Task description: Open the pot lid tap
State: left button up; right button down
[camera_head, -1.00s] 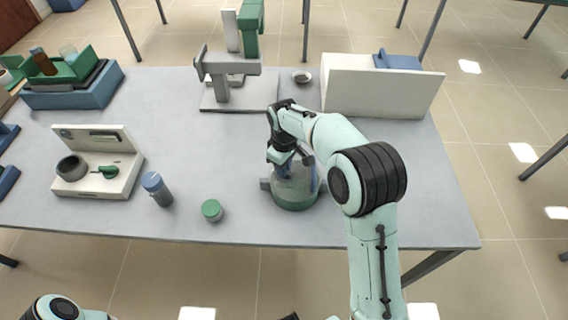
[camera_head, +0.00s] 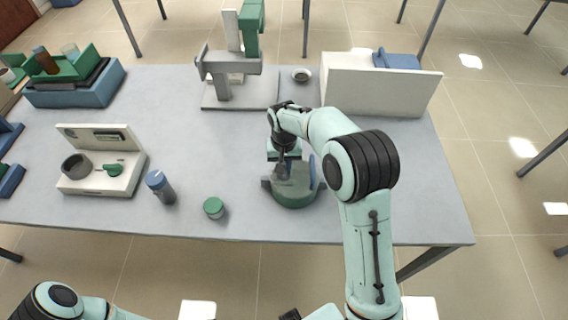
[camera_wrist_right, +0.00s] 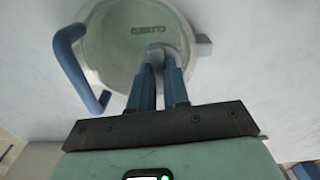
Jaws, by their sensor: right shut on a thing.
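The pot (camera_head: 294,195) stands on the table's front right part, with a green base, a greyish see-through body and a blue handle. In the right wrist view its round grey-green lid (camera_wrist_right: 112,48) carries dark lettering, and the blue handle (camera_wrist_right: 72,62) curves at left. My right gripper (camera_wrist_right: 157,68) reaches down from above, its blue fingers shut on the small grey lid tap (camera_wrist_right: 156,50). The fingers hide part of the tap, so how far it is turned cannot be told. In the head view my right gripper (camera_head: 284,160) covers part of the lid. My left gripper is out of view.
A green-lidded jar (camera_head: 214,208) and a blue-capped bottle (camera_head: 160,187) stand left of the pot. A white box (camera_head: 375,90) and a small dish (camera_head: 301,75) are behind it. A grey stand (camera_head: 225,90) is at the back. The table right of the pot is clear.

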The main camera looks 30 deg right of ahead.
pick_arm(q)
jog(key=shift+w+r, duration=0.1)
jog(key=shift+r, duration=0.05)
pick_arm(e)
jog(key=shift+m, duration=0.6)
jog(key=c, duration=1.1)
grip_release()
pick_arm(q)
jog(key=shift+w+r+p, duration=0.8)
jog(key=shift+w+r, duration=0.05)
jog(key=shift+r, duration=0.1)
pick_arm(e)
notch_tip(320, 180, up, 13)
jog(key=shift+r, duration=0.2)
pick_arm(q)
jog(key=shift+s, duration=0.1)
